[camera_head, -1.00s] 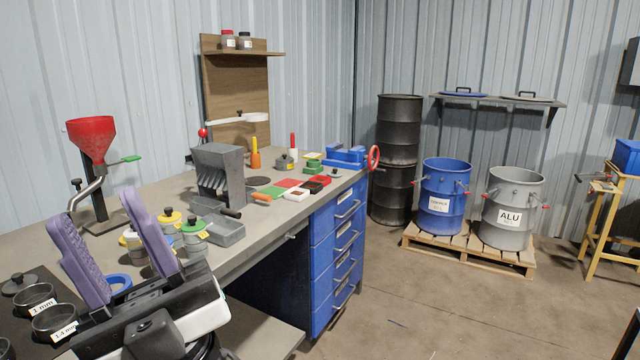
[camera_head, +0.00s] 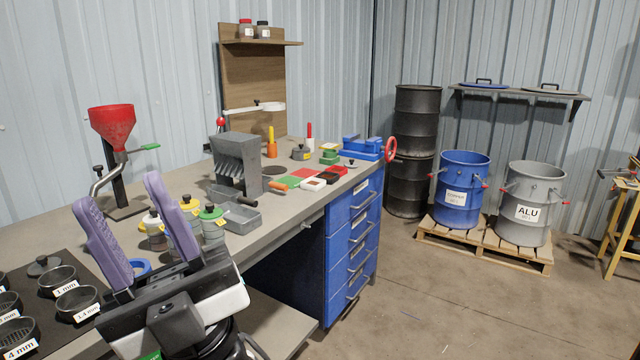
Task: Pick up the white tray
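A small white tray (camera_head: 313,184) lies on the workbench, among red, green and black pieces near the drawer side. It looks small and has a dark patch in its middle; I cannot tell what that is. My gripper (camera_head: 120,193) is in the lower left foreground with its two purple fingers wide apart. It is open, nothing shows between the fingers, and it is well short of the white tray.
A grey slotted block (camera_head: 237,160), a grey metal tray (camera_head: 243,218) and several lidded jars (camera_head: 212,225) stand between my gripper and the white tray. A red funnel (camera_head: 112,125) stands on the left. Black sieve cups (camera_head: 77,302) fill the near left.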

